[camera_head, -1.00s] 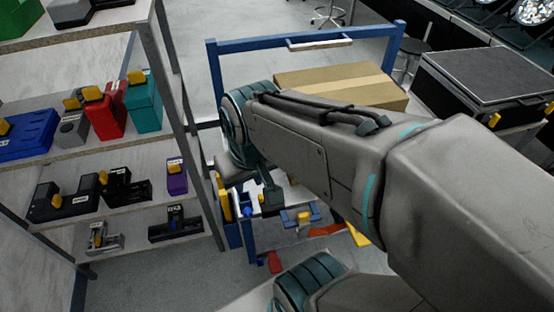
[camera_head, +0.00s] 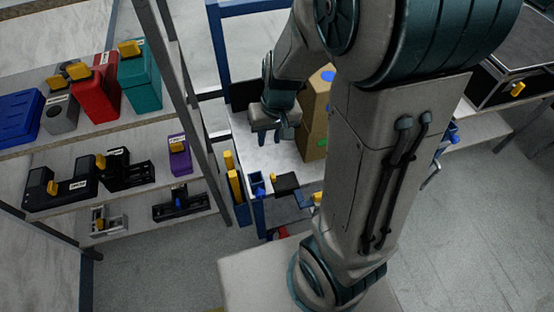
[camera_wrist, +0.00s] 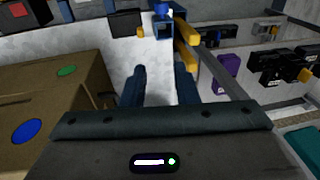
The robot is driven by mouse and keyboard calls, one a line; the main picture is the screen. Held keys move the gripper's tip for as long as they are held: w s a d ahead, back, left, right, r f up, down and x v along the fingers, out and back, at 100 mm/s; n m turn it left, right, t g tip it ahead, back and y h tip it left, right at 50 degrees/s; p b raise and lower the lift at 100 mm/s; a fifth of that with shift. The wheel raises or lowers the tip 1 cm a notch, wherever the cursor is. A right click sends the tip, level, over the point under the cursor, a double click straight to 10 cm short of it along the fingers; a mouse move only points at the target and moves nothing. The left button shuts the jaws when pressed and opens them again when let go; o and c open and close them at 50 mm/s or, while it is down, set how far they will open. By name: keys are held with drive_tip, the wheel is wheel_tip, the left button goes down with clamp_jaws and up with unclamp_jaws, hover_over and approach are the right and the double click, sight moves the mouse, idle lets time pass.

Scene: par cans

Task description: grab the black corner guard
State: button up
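A flat black piece with a yellow tab (camera_head: 287,184), likely the black corner guard, sits near the front edge of the cart top. It also shows at the top of the wrist view (camera_wrist: 125,23), beside a small blue holder. I cannot tell its full shape. My gripper (camera_head: 272,134) hangs over the cart, farther back than the black piece and apart from it. In the wrist view its two dark fingers (camera_wrist: 161,88) are spread, with only pale cart surface between them, so it is open and empty.
A cardboard box (camera_head: 316,120) with coloured dots stands close beside my gripper. A small blue holder (camera_head: 257,185) and upright yellow pieces (camera_head: 235,182) are at the cart's left edge. A shelf rack (camera_head: 190,110) at left holds several tools and cases.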

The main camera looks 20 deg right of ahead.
drive_tip(key=g+h+b, duration=0.1)
drive_tip(key=h, duration=0.1)
hover_over(273, 176)
wheel_tip(273, 176, down, 12)
drive_tip(key=f, duration=0.3)
drive_tip(key=f+b, duration=0.1)
drive_tip(key=f, duration=0.1)
drive_tip(key=f+b, duration=0.1)
drive_tip(key=f, duration=0.2)
drive_tip(key=shift+s+a+f, duration=0.1)
drive_tip(key=shift+s+f, duration=0.2)
drive_tip(key=shift+s, duration=0.05)
drive_tip(key=shift+w+f+b, duration=0.15)
drive_tip(key=shift+f, duration=1.3)
drive_tip(key=shift+w+f+b, duration=0.15)
drive_tip(key=shift+f, duration=1.25)
clamp_jaws()
